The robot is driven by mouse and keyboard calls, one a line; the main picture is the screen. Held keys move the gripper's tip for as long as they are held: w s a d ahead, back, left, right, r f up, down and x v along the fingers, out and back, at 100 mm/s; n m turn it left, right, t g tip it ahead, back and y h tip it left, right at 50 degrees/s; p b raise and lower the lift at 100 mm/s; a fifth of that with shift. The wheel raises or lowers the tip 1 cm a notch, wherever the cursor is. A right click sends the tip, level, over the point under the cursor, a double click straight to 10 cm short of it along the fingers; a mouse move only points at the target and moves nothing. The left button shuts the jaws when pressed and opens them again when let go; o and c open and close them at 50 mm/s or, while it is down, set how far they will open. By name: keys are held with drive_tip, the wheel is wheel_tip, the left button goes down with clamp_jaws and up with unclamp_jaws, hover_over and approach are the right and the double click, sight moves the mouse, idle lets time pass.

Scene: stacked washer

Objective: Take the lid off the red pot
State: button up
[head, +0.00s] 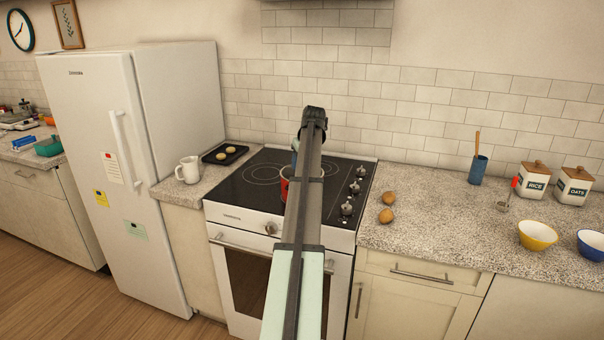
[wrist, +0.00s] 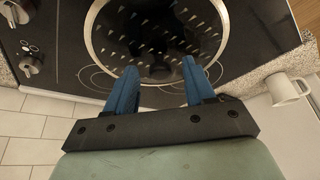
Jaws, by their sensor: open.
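The red pot (head: 284,187) stands on the stove's cooktop in the head view, mostly hidden behind my arm; only a sliver of its red side shows. In the wrist view a large round dark top with a pale metal rim (wrist: 88,42) and many light flecks fills the top middle; it looks like the pot's lid. My gripper (wrist: 158,68) is open, its two blue fingers spread apart over the near part of that round top. A dark shape lies between the fingertips, too unclear to name. I cannot tell whether the fingers touch anything. In the head view my arm hides most of the gripper.
The black cooktop (head: 245,180) has knobs along its right side. A white mug (head: 188,170) and a dark tray (head: 225,154) with round items stand to the left. Two brown eggs or similar items (head: 387,207) lie right of the stove.

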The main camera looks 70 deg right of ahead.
drive_tip(key=shift+w+d+f, duration=0.1)
drive_tip(key=shift+f, duration=0.1)
clamp_jaws()
idle(0.4)
